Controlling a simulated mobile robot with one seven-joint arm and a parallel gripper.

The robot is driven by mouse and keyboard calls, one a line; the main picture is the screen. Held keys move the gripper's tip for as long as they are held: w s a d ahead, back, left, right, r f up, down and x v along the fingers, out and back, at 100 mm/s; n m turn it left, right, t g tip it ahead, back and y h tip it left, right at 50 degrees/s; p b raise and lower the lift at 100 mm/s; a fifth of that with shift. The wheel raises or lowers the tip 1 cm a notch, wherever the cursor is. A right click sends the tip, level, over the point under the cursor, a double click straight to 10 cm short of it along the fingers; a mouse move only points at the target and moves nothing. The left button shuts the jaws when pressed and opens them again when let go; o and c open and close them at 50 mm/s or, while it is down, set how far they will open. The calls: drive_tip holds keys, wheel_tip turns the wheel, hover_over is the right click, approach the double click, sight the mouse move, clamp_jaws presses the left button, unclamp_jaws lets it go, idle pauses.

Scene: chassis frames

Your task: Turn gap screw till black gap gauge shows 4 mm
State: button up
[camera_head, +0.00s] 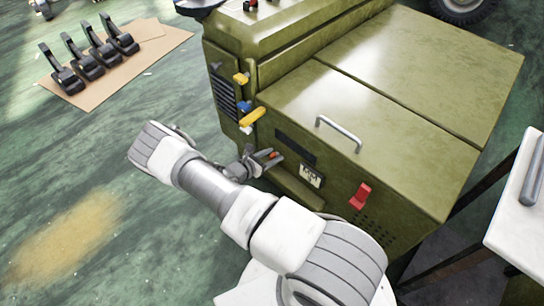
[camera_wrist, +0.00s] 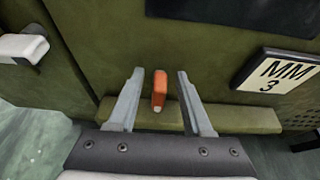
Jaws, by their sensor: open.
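My gripper (camera_head: 268,156) reaches the front of the green machine, its fingers open. In the wrist view, my gripper (camera_wrist: 160,75) has a finger on each side of a small orange screw head or tab (camera_wrist: 159,88), with a gap on both sides. I take this to be the gap screw; it looks upright. The gap gauge (camera_wrist: 278,73) is a black-edged plate with a pale face reading "MM 3", to the right of the screw. It also shows in the head view (camera_head: 311,176), too small to read there.
A dark slot (camera_wrist: 235,15) is above the gauge. A green ledge (camera_wrist: 245,120) runs below. A white table (camera_head: 520,215) stands right.

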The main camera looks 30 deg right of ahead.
clamp_jaws()
drive_tip(key=shift+r+p, duration=0.1)
drive_tip(key=shift+p, duration=0.4)
drive_tip(key=m+p, duration=0.1)
drive_tip(key=m+t+p, duration=0.1)
drive_tip(key=p, duration=0.1)
drive_tip(key=shift+s+r+t, duration=0.1)
drive_tip(key=shift+s+t, duration=0.2)
drive_tip(key=m+p, duration=0.1)
drive_tip(key=m+t+p, duration=0.1)
drive_tip(key=p, duration=0.1)
drive_tip(key=shift+s+d+f, duration=0.1)
drive_tip(key=shift+s+f, duration=0.05)
drive_tip(key=shift+f, duration=0.1)
drive_tip(key=shift+f+y, duration=0.1)
drive_tip(key=shift+y, duration=0.2)
unclamp_jaws()
